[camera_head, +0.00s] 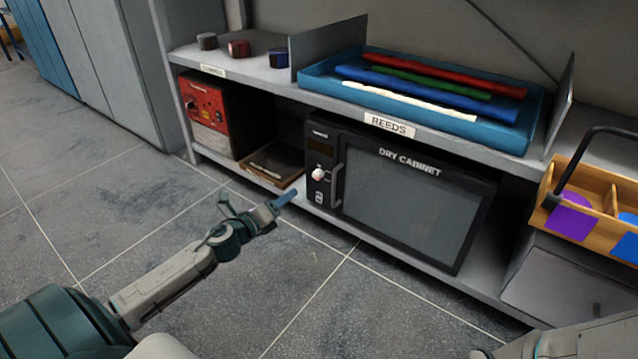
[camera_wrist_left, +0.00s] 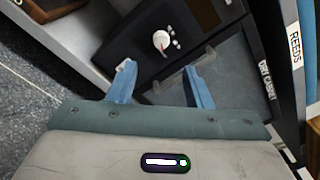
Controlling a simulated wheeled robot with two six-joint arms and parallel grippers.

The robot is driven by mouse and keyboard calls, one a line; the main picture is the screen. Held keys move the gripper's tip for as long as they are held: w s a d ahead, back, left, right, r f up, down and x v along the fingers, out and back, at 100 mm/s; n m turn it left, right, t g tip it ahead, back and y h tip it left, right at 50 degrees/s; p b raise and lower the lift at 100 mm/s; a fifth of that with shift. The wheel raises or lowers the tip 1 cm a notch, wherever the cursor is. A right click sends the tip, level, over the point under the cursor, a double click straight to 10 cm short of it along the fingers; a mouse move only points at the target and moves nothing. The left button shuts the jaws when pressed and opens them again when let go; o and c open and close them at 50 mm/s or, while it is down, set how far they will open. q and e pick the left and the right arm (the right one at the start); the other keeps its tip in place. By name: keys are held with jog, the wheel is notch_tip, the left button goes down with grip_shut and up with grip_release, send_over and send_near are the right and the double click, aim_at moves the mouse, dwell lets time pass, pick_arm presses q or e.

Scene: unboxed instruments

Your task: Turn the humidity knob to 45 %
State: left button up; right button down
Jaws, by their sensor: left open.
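The dry cabinet (camera_head: 405,200) is a black box with a glass door on the lower shelf. Its humidity knob (camera_head: 318,174) is a white dial on the panel left of the door handle (camera_head: 337,186). The knob also shows in the left wrist view (camera_wrist_left: 161,40), ahead of the fingers, with small marks beside it. The printed values are too small to read. My left gripper (camera_head: 283,201) is left of the cabinet front, apart from the knob. In the left wrist view its blue fingers (camera_wrist_left: 160,84) are spread and empty. My right gripper is not visible; only part of my right arm shows.
A red instrument (camera_head: 207,105) and a brown tray (camera_head: 273,162) sit left of the cabinet. Above, a blue tray (camera_head: 315,82) holds coloured reeds. A wooden caddy (camera_head: 553,190) stands at the right. The floor before the shelf is clear.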

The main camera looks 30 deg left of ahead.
aim_at(315, 176)
pick_arm(q)
jog(key=w+p, duration=0.2)
jog(key=w, duration=0.1)
jog(key=w+d+p, duration=0.1)
jog(key=w, duration=0.2)
jog(key=w+p, duration=0.2)
jog(key=w, duration=0.1)
jog(key=shift+d+r+p, duration=0.1)
jog(key=shift+d+p, duration=0.05)
jog(key=shift+p, duration=0.2)
jog(key=shift+w+d, duration=0.15)
jog(key=shift+w, duration=0.65)
jog(key=c, duration=1)
